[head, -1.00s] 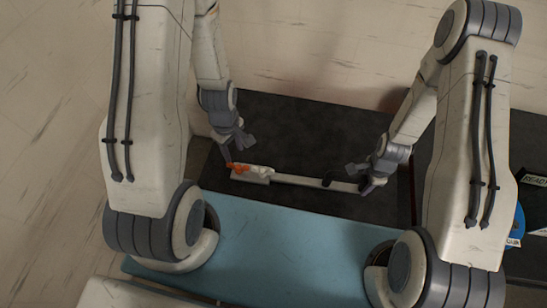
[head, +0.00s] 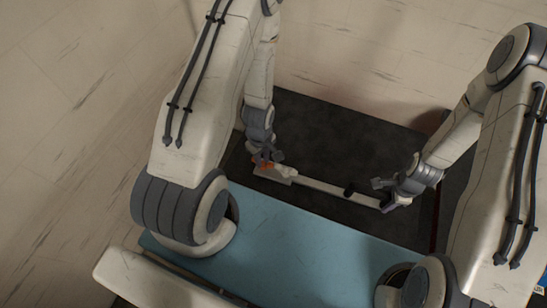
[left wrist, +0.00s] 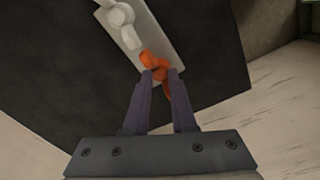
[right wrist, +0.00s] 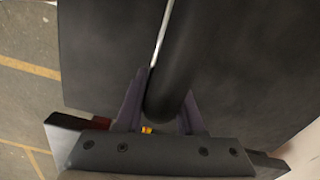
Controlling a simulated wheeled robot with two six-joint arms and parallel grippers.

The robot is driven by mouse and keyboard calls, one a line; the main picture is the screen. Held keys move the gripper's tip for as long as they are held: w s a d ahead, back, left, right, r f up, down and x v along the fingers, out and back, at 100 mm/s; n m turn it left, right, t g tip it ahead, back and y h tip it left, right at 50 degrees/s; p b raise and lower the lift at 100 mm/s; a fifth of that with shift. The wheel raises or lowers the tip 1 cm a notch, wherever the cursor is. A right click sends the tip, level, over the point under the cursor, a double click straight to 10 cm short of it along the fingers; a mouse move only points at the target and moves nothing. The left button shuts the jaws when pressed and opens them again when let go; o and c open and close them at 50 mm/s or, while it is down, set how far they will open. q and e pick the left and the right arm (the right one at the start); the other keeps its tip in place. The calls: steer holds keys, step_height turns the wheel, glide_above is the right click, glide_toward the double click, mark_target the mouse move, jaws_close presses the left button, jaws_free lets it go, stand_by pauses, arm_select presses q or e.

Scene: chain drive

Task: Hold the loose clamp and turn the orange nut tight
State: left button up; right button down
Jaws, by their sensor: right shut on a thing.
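The orange nut (head: 264,164) with wing-like arms sits at the left end of a pale bar (head: 325,189), beside a white clamp piece (head: 287,171). The left wrist view also shows the orange nut (left wrist: 155,63) on the bar's plate (left wrist: 160,28). My left gripper (left wrist: 162,72) has its fingertips around one arm of the nut, with a small gap showing. My right gripper (right wrist: 160,88) is at the bar's right end, shut on a dark rounded handle (right wrist: 178,70). The handle's grip area is partly hidden by the fingers.
The bar lies over a black work surface (head: 340,140). A blue mat (head: 280,240) lies along the near side. A pale wall stands behind. The black surface beyond the bar is clear.

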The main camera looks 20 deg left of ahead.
arm_select(q)
steer(key=shift+m, duration=0.3)
jaws_close()
arm_select(e)
steer(key=shift+s+f, duration=0.1)
steer(key=shift+s, duration=0.05)
arm_select(q)
steer(key=m, duration=0.3)
steer(key=shift+w+m, duration=0.1)
steer(key=shift+m, duration=0.3)
steer(key=m, duration=0.4)
steer(key=shift+m, duration=0.3)
steer(key=m, duration=1.3)
steer(key=shift+m, duration=0.3)
steer(key=m, duration=0.4)
steer(key=shift+d+m, duration=0.1)
steer(key=shift+m, duration=0.2)
steer(key=m, duration=0.4)
steer(key=shift+m, duration=2.3)
